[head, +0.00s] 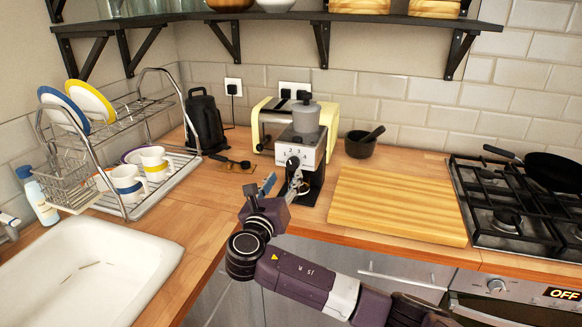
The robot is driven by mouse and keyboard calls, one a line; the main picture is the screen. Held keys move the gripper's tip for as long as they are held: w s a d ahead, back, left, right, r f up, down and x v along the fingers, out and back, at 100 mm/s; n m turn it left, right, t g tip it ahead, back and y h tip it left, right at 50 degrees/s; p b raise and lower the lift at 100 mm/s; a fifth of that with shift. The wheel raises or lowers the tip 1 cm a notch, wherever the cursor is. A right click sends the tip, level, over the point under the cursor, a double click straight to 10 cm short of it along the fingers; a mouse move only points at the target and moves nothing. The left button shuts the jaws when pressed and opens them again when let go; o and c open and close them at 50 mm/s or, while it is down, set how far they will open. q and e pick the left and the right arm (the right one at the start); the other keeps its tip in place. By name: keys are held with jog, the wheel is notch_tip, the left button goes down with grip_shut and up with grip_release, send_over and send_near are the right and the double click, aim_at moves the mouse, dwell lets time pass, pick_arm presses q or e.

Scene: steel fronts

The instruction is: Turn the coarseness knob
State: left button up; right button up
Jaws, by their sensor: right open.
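The coffee grinder (312,156) stands on the wooden counter in front of the cream toaster, with a grey hopper on top. Its coarseness knob (293,162) is a small dark dial on the pale front face, with numbers around it. My right gripper (282,182) is open, just in front of and below the knob. Its fingers look apart from the knob, though the exact gap is hard to tell. The gripper partly covers the grinder's lower front. My left gripper is not in view.
A cutting board (396,206) lies right of the grinder, and a dark mortar (361,144) stands behind it. A black kettle (205,120) and a dish rack (150,190) are at left. The sink (85,265) is front left, the gas hob (500,215) far right.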

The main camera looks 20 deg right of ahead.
aim_at(292, 166)
jog(key=shift+p+x, duration=0.35)
jog(key=shift+x, duration=3.2)
jog(key=shift+f, duration=0.1)
jog(key=shift+c, duration=0.4)
jog(key=c, duration=1.1)
